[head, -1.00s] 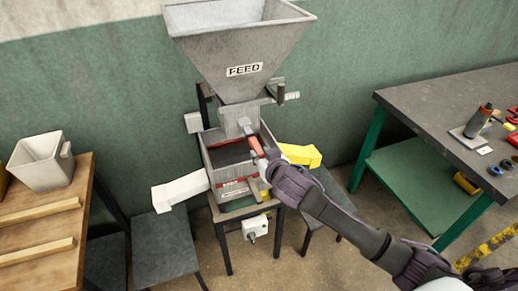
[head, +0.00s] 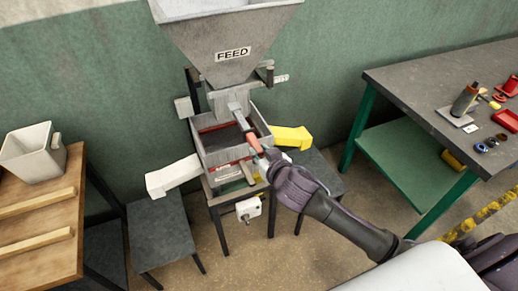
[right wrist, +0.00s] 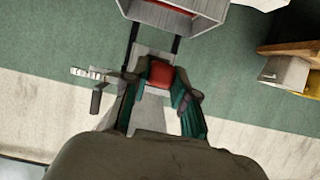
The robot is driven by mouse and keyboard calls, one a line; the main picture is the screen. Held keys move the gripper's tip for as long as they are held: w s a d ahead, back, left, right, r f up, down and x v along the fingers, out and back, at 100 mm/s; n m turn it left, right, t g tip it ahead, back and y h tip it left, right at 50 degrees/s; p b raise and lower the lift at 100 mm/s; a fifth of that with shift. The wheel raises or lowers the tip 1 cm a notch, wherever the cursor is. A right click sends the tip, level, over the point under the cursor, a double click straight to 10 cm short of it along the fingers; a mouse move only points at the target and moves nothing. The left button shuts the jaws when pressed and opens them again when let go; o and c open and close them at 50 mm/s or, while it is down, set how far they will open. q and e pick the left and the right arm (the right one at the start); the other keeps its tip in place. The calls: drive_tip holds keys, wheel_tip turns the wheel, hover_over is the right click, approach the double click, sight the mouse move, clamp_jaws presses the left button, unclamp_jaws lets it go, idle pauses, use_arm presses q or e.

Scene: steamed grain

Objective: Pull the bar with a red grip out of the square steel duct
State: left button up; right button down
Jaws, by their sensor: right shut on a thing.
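The bar's red grip (head: 253,141) is in the head view, below the FEED hopper, with its steel part (head: 239,116) reaching up toward the square steel duct (head: 226,103). My right gripper (head: 259,151) is shut on the red grip. In the right wrist view the red grip (right wrist: 160,73) lies between the two fingers of my right gripper (right wrist: 160,88). I cannot tell whether the bar's far end is still inside the duct. My left gripper is not in view.
An open steel box (head: 208,158) stands under the duct, with a white chute (head: 172,176) at left and a yellow chute (head: 291,137) at right. The FEED hopper (head: 228,68) is above. A workbench (head: 425,92) stands at right, a wooden table (head: 62,190) at left.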

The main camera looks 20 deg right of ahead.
drive_tip(key=c, duration=0.8)
unclamp_jaws()
drive_tip(key=shift+c, duration=0.2)
drive_tip(key=shift+s, duration=0.1)
drive_tip(key=v, duration=1.1)
drive_tip(key=shift+s+r, duration=0.25)
drive_tip(key=shift+s, duration=0.1)
